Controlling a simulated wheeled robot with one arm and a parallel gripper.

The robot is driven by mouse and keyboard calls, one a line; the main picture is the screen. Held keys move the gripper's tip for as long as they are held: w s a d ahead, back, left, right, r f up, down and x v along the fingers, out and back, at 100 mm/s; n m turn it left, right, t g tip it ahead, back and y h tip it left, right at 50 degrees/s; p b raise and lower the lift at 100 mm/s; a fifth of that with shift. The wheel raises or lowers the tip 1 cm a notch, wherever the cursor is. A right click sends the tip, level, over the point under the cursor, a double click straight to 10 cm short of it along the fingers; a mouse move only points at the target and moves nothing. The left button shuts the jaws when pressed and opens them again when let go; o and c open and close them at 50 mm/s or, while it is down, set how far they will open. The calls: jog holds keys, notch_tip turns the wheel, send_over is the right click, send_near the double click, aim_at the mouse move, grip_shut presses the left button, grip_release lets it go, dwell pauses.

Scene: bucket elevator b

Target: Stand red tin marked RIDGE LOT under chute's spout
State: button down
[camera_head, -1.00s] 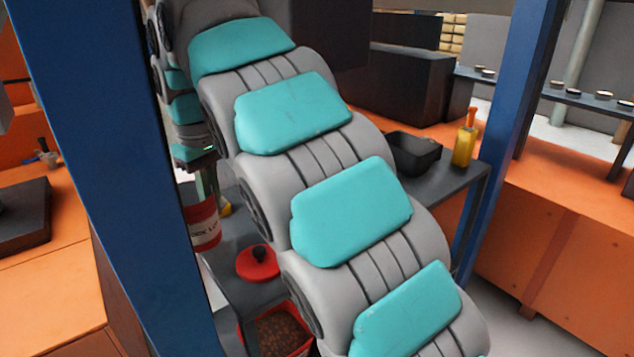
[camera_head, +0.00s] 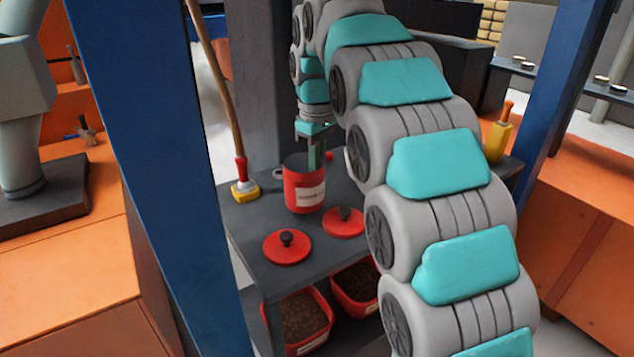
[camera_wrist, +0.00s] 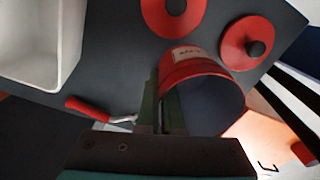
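The red tin (camera_head: 304,193) is upright and open-topped, with a white label too small to read surely. It appears over the dark table's back part, behind two red lids; I cannot tell whether its base touches the table. My gripper (camera_head: 316,158) reaches down to its rim from above. In the wrist view, the fingers (camera_wrist: 160,112) straddle the wall of the tin (camera_wrist: 192,68) and look closed on it. I cannot make out the chute's spout in either view; my arm covers much of the scene.
Red lids with black knobs (camera_head: 287,247) (camera_head: 343,222) lie on the dark table (camera_head: 258,262). Red bins of brown granules (camera_head: 305,318) stand below. A yellow-based brush (camera_head: 244,190) stands left of the tin. A red-handled tool (camera_wrist: 85,108) lies near it. A blue post (camera_head: 150,150) stands left.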

jog(key=shift+f, duration=1.4)
jog(key=c, duration=1.1)
grip_release()
jog(key=shift+f, duration=0.1)
